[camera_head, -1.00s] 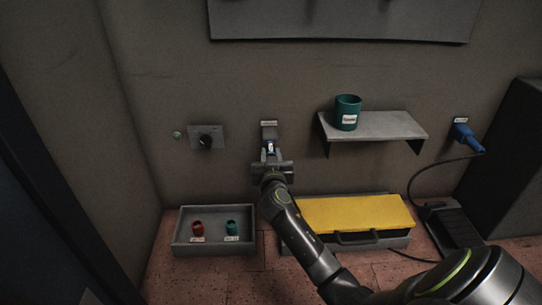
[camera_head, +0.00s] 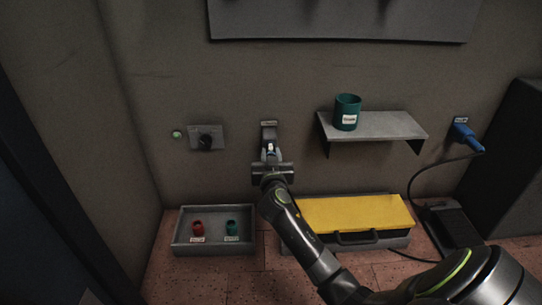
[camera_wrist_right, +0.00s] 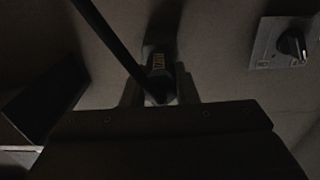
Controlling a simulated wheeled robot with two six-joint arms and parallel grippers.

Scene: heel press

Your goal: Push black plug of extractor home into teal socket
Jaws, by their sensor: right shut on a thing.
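My right gripper (camera_head: 270,154) is at the back wall, shut on a dark plug. The plug shows in the right wrist view (camera_wrist_right: 158,72) between the two fingers, with a yellowish marked label and a dark cable running up and left. A small pale patch on the held plug (camera_head: 270,148) shows in the head view. Just above the gripper is a grey wall fitting with a pale label (camera_head: 269,127). Its opening is hidden, and I cannot make out teal on it. I cannot tell how far the plug is seated. My left gripper is not in view.
A dial plate (camera_head: 207,138) and a green light (camera_head: 177,134) are left of the gripper. Right are a shelf (camera_head: 385,125) with a teal mug (camera_head: 347,112) and a blue plug (camera_head: 463,134). Below are a grey tray (camera_head: 213,248) and a yellow-lidded box (camera_head: 355,213).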

